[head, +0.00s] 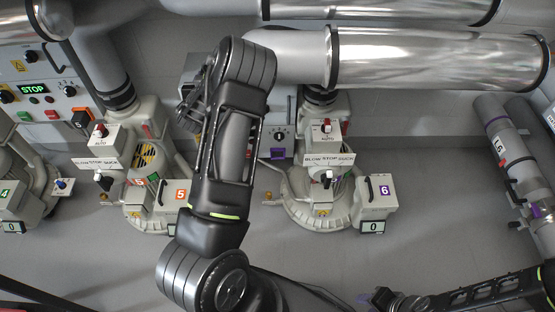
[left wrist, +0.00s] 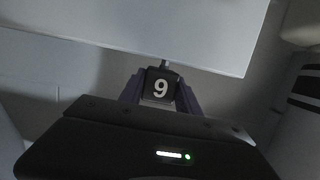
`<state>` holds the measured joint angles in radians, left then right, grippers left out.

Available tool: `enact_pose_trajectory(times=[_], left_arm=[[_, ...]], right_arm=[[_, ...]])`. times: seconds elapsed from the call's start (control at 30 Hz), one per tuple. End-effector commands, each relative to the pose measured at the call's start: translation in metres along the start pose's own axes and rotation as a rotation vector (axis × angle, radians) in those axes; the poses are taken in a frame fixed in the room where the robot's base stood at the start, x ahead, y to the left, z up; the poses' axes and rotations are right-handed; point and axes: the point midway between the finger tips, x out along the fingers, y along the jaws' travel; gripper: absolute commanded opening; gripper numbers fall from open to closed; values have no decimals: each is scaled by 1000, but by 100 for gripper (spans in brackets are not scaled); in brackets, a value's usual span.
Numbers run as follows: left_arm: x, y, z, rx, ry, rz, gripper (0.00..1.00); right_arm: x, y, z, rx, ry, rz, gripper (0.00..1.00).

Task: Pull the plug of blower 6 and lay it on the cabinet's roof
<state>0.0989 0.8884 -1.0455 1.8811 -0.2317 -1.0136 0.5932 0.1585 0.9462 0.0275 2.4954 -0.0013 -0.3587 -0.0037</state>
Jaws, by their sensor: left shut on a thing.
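My left gripper (left wrist: 161,92) is shut on a small black plug (left wrist: 161,87). The plug's white digit reads as 9 in the left wrist view, which could be an upside-down 6. A short grey stem at the plug's far end meets the edge of a pale panel (left wrist: 150,25); I cannot tell if it touches. In the head view my left arm crosses the grey cabinet (head: 280,135), and its dark hand end is partly hidden. Blower 6 (head: 325,195), with a purple 6 label, stands right of the arm. My right gripper (head: 376,297) is low at the right, its jaws unclear.
Blower 5 (head: 150,205) stands left of my arm. A control panel (head: 40,90) with a green STOP display is at the far left. Large silver ducts (head: 430,60) cross the top, and a grey tube (head: 508,150) is at the right. Floor between blower 6 and that tube is clear.

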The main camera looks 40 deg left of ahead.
Motion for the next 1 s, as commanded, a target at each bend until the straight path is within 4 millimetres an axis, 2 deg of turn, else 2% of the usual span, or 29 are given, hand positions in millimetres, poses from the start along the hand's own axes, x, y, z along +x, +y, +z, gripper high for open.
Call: enact_pose_trajectory(times=[0.97,1.0], left_arm=[[3,0,9,0,1,0,0],[3,0,9,0,1,0,41]], right_arm=[[8,3,0,0,0,0,36],[8,3,0,0,0,0,36]])
